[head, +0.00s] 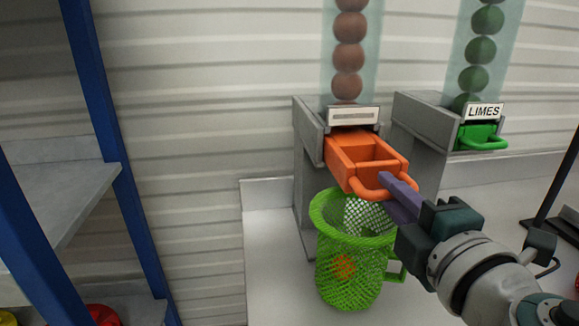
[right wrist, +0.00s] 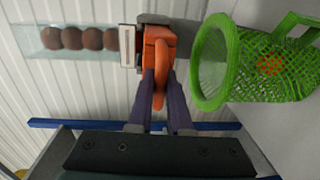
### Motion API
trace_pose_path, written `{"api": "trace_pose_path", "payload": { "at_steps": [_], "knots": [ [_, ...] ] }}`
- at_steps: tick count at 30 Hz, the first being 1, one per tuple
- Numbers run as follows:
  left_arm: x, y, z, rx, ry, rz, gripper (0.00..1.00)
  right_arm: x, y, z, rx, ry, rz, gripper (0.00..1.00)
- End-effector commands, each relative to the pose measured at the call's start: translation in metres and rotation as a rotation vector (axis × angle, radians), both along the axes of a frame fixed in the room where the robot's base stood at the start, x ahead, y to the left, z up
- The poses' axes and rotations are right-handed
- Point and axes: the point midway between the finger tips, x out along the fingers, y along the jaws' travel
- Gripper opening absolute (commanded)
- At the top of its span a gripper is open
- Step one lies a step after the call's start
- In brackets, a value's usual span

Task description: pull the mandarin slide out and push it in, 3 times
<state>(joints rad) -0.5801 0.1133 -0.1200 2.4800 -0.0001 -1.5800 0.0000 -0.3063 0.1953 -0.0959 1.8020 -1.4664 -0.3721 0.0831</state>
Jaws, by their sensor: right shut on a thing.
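The orange slide (head: 366,155) sticks well out of the front of its grey dispenser (head: 310,150), and its open compartment looks empty. Its looped handle (head: 380,184) faces me. My right gripper (head: 392,190) is shut on this handle, with its purple fingers reaching in from the lower right. In the right wrist view, the two fingers (right wrist: 160,88) lie on either side of the orange handle (right wrist: 160,75). A clear tube (head: 350,50) of reddish-brown balls stands above the slide; its label is unreadable. My left gripper is not in view.
A green mesh basket (head: 355,262) stands below the slide, with an orange object (head: 342,266) inside. A dispenser labelled LIMES (head: 484,112) with a green slide (head: 482,137) is to the right. Blue-posted shelving (head: 110,140) is at left.

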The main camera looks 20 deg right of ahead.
Motion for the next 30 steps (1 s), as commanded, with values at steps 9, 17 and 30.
{"api": "trace_pose_path", "payload": {
  "at_steps": [9, 17, 30],
  "knots": [
    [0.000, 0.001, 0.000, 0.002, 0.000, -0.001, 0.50, 0.022, -0.005, -0.001, 0.001, 0.003, 0.001, 0.00],
    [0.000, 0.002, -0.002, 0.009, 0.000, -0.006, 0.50, 0.040, -0.009, -0.002, 0.000, 0.003, 0.002, 0.00],
    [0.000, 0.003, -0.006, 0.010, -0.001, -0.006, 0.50, 0.070, -0.016, -0.003, 0.001, 0.003, 0.002, 0.00]
  ]
}}
